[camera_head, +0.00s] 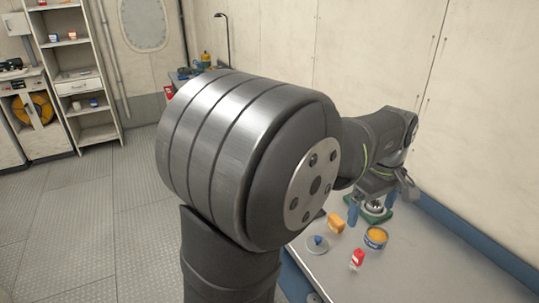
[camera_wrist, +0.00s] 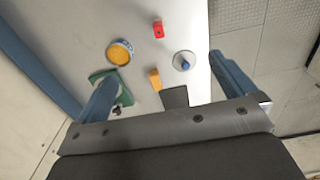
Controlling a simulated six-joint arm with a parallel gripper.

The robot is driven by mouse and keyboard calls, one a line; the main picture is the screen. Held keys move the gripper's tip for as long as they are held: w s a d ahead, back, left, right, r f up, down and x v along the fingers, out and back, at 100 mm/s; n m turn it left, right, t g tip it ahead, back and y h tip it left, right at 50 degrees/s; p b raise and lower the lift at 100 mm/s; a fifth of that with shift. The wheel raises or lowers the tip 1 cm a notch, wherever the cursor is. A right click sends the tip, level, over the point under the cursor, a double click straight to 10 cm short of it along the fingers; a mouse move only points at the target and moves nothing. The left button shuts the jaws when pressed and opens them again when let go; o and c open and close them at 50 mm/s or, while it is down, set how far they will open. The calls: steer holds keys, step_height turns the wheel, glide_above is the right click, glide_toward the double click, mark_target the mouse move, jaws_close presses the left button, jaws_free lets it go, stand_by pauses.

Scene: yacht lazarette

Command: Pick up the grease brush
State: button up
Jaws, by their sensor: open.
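I cannot make out a grease brush for certain in either view. My gripper (camera_wrist: 164,68) is open and empty, with its two blue fingers spread wide above the worktop. In the head view my gripper (camera_head: 371,212) hangs over the far part of the worktop, near a green item (camera_head: 386,217) with a metallic piece on it. In the wrist view the green item (camera_wrist: 97,76) is partly hidden behind the left finger, and a small dark piece shows beside it. A round tin with yellow contents (camera_head: 375,238) stands close by, also in the wrist view (camera_wrist: 120,52).
A yellow-orange block (camera_wrist: 155,79), a small red container (camera_wrist: 158,30) and a grey disc with a blue knob (camera_wrist: 184,61) stand apart on the grey worktop (camera_head: 420,275). A dark rectangle (camera_wrist: 175,97) lies near the block. The wall runs along the worktop's blue back edge.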

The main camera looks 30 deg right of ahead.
steer(key=c, duration=1)
steer(key=shift+c, duration=0.2)
steer(key=m, duration=1.8)
glide_toward(357, 261)
steer(key=f, duration=0.2)
steer(key=w+d+f, duration=0.1)
steer(key=f, duration=0.3)
steer(key=shift+w+d, duration=0.15)
steer(key=f, duration=0.4)
steer(key=shift+s+a+f, duration=0.1)
steer(key=shift+s+a, duration=0.1)
steer(key=shift+s, duration=0.15)
steer(key=shift+f, duration=0.55)
